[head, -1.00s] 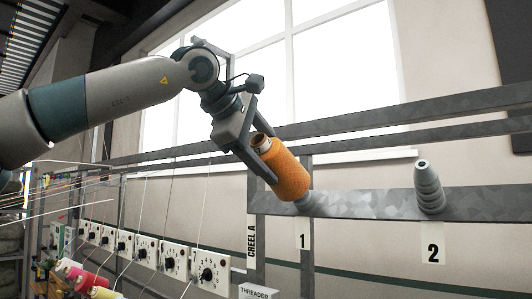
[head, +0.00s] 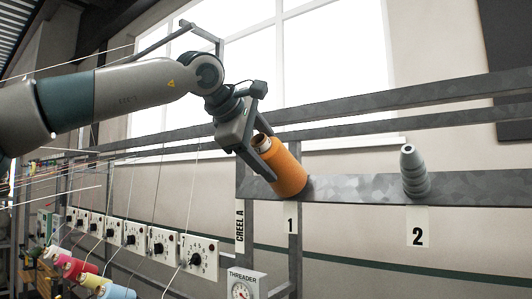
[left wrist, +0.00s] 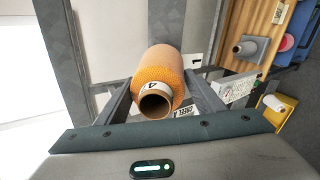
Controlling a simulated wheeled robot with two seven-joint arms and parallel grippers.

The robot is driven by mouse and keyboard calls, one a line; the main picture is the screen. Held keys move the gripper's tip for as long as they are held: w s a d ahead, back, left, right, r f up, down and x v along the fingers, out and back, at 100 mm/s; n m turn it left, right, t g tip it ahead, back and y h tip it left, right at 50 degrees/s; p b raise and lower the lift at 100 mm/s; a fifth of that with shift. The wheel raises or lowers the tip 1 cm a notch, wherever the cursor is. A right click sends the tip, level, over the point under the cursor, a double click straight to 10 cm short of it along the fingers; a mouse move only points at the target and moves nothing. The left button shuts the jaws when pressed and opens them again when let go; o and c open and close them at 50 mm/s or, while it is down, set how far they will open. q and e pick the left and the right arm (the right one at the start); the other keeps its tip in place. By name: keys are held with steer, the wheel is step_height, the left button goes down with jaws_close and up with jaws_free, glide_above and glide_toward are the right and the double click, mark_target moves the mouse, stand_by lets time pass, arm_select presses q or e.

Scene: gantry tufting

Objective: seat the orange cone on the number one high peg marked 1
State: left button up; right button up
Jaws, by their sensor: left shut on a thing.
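The orange cone (head: 288,172) is tilted, its lower end at the grey rail above the label 1 (head: 290,218). The high peg there is hidden by the cone, which appears to be over it; I cannot tell if it is fully down. My left gripper (head: 279,160) is shut on the cone, with one finger on each side. In the left wrist view the cone (left wrist: 163,65) sits between the fingers (left wrist: 160,82), its open tube end and a tag marked 4 facing the camera. My right gripper is not in view.
A bare grey peg (head: 414,172) stands on the rail (head: 350,188) at the right, above label 2 (head: 417,228). Horizontal bars (head: 400,120) run behind the arm. Dial panels (head: 162,245), strung threads and coloured cones (head: 72,268) fill the lower left.

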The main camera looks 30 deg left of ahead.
arm_select(q)
steer(key=shift+w+f, duration=0.1)
steer(key=shift+w, duration=0.1)
stand_by(0.5)
steer(key=o, duration=1.6)
steer(key=shift+s, duration=0.15)
